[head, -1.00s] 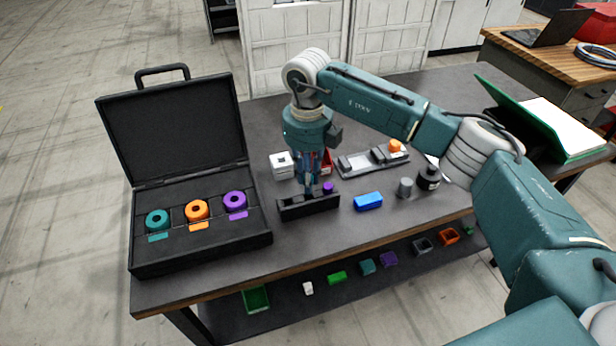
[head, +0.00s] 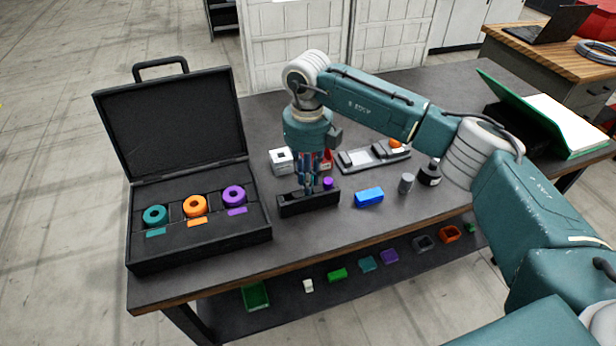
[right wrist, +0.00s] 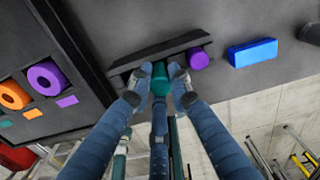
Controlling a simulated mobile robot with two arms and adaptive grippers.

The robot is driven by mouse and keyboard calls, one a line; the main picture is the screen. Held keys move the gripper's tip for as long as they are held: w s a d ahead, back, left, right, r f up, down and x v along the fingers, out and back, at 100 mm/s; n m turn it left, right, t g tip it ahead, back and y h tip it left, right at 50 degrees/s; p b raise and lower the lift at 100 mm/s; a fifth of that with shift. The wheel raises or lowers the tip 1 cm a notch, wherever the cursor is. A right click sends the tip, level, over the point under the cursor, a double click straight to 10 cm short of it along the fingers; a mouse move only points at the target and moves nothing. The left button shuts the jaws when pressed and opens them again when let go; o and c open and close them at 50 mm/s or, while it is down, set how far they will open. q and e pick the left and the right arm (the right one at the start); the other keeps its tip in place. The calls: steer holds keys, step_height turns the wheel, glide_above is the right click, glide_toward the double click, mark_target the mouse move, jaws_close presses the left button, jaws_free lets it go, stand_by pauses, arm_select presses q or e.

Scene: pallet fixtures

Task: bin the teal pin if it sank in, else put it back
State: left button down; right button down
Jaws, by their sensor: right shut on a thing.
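The teal pin (right wrist: 177,72) is between the fingertips of my right gripper (right wrist: 167,80) in the right wrist view. The gripper is shut on it, right at the black pin rack (right wrist: 172,47). How deep the pin sits in the rack is hidden by the fingers. A purple pin (right wrist: 198,58) stands in the rack beside it. In the head view my right gripper (head: 308,186) points down over the black rack (head: 307,206), and the purple pin (head: 328,183) shows to its right. A red container (head: 327,161) is partly hidden behind the gripper. My left gripper is not in view.
An open black case (head: 197,243) with teal, orange and purple rings stands at left. A blue block (head: 369,197), a grey cylinder (head: 406,184) and a dark bottle (head: 430,174) are to the right. A white block (head: 281,160) and a grey fixture (head: 374,157) are behind.

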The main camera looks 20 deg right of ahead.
steer(key=shift+f, duration=0.15)
steer(key=c, duration=1.1)
jaws_free()
steer(key=shift+r+p, duration=2.45)
steer(key=shift+r, duration=2.1)
